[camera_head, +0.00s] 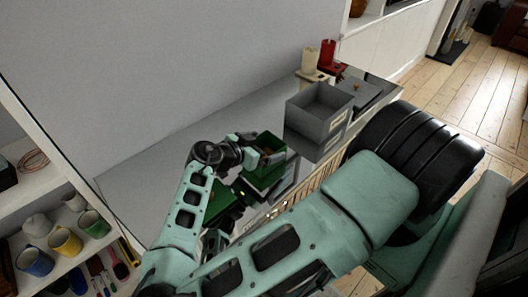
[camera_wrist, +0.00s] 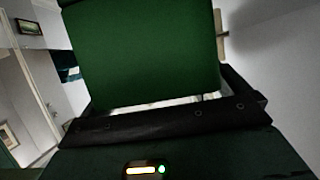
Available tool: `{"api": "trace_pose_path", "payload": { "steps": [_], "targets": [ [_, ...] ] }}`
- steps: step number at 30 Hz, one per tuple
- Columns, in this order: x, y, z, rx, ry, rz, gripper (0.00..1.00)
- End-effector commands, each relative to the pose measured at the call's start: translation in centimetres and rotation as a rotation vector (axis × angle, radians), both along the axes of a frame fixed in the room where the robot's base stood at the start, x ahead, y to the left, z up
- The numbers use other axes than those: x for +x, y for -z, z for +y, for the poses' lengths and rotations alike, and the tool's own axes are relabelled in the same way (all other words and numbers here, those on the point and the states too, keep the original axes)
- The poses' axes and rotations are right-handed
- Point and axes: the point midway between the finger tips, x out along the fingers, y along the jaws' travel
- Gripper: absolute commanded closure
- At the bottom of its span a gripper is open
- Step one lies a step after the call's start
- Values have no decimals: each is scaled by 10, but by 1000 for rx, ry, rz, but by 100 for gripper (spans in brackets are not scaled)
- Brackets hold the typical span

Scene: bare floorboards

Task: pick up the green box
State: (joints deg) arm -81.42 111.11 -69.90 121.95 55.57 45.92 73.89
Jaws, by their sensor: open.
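A green open-topped box (camera_head: 270,173) stands on the grey counter near the middle of the head view, with something brownish inside it. My gripper (camera_head: 250,156) is at the box's left side, close against it. In the wrist view a green wall of the box (camera_wrist: 145,55) fills the upper middle. The black parts of my gripper (camera_wrist: 165,112) lie just below and beside that wall. The gripper is open, and I cannot tell whether it touches the box.
A grey box (camera_head: 312,123) stands behind and right of the green box. Another green surface (camera_head: 215,203) shows behind my arm. Shelves with cups (camera_head: 66,241) are at left. The counter's left part (camera_head: 150,185) is clear.

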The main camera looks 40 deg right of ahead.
Motion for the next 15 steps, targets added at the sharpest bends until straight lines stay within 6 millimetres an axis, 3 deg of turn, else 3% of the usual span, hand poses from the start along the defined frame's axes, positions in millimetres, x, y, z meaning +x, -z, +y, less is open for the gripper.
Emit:
{"api": "trace_pose_path", "payload": {
  "steps": [8, 12, 15],
  "targets": [
    [0, 2, -3, 0, 0, 1, 0],
    [0, 2, -3, 0, -1, 1, 39],
    [0, 2, -3, 0, -1, 1, 41]
  ]
}}
